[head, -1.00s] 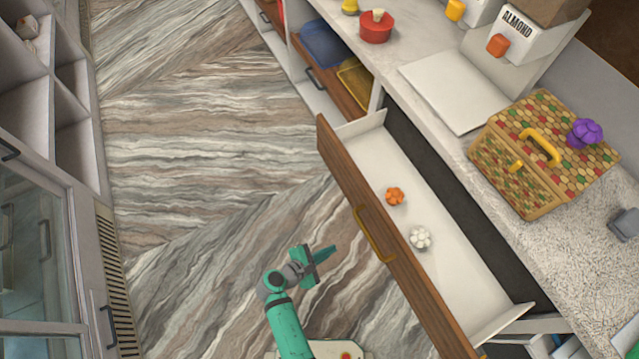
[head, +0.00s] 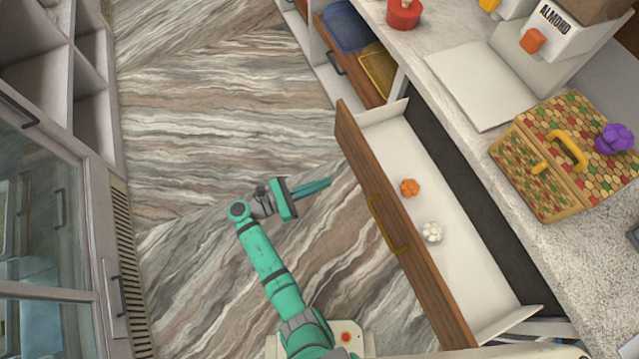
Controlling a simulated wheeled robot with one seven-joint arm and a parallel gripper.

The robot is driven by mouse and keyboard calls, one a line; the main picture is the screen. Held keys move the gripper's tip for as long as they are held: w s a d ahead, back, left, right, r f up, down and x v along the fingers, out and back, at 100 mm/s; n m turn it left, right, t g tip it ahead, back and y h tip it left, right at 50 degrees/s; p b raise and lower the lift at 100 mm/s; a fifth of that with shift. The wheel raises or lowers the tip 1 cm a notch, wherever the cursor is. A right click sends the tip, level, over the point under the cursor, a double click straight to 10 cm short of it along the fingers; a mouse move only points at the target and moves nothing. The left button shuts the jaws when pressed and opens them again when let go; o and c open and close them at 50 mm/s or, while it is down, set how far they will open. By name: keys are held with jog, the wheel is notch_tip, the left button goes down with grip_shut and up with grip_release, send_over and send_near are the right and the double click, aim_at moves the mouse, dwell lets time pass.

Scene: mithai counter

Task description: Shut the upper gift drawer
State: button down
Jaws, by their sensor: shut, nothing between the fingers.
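The upper gift drawer (head: 433,286) stands pulled out from under the counter, with a brown wooden front and a white inside. Its yellow bar handle (head: 385,226) is on the front face. An orange flower-like piece (head: 409,187) and a white one (head: 432,232) lie in the drawer. My gripper (head: 328,183) is shut and empty, left of the drawer front and apart from it, its fingers pointing right toward the front. No part of the drawer is hidden by my arm.
The counter (head: 590,250) bears a patterned box (head: 535,186) with a yellow handle, a purple piece (head: 614,138), a white board (head: 478,88) and a red pot (head: 403,14). A glass-fronted cabinet (head: 45,220) stands at left. The floor (head: 215,130) between is clear.

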aim_at(359, 170)
jog(key=x, duration=1)
